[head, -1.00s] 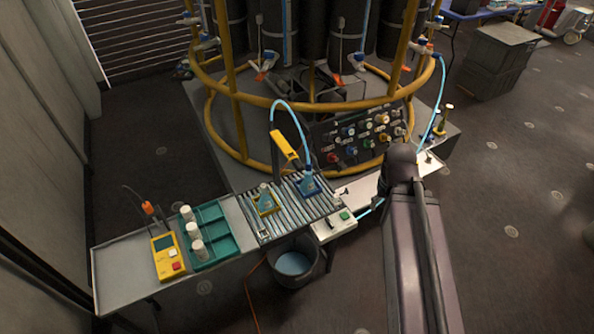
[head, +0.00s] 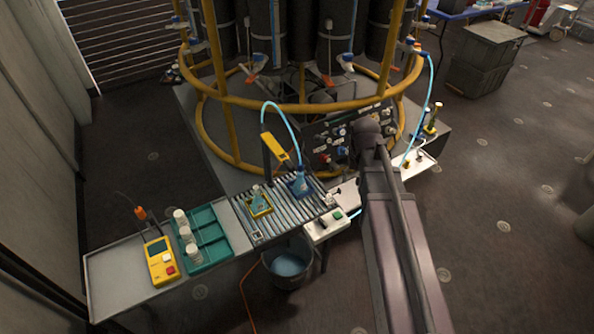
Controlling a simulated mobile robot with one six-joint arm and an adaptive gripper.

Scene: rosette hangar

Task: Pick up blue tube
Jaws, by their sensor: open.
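A light blue tube (head: 290,122) arches from the yellow tool on a dark post down to a blue bottle (head: 299,183) on the ribbed rack. A second light blue tube (head: 429,98) hangs from a valve on the yellow ring at right and runs down to the white bench. A short blue piece (head: 350,214) shows beside the white box; whether it joins either tube is hidden. My arm rises from the bottom right and covers part of the bench. My gripper does not show.
The yellow-ringed frame (head: 300,104) with dark cylinders stands behind the bench. The grey bench (head: 120,285) carries a yellow meter (head: 161,262) and a teal tray (head: 217,249) with white-capped bottles. A bucket (head: 288,265) stands below.

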